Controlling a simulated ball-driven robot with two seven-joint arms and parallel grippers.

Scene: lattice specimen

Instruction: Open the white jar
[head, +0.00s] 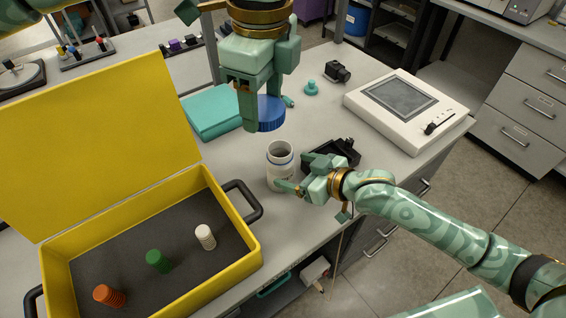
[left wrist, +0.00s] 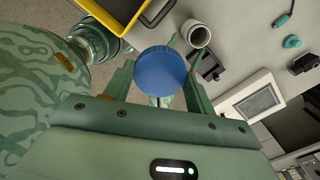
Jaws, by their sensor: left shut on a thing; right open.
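The white jar (head: 279,172) stands upright on the grey bench with its mouth open and uncovered. In the left wrist view the jar (left wrist: 196,36) shows its round open top. My left gripper (head: 262,112) is shut on the blue lid (head: 270,114) and holds it in the air, apart from the jar and behind it in the head view. The lid fills the middle of the left wrist view (left wrist: 161,71). My right gripper (head: 293,173) is open at the jar's right side, with its lower fingertip in front of the jar's lower part. Whether it touches the jar I cannot tell.
An open yellow case (head: 252,252) with orange, green and white pieces stands at the left. A black tray (head: 345,151) lies right of the jar. A teal box (head: 210,117), a teal knob (head: 311,88) and a white screen device (head: 408,108) stand farther back.

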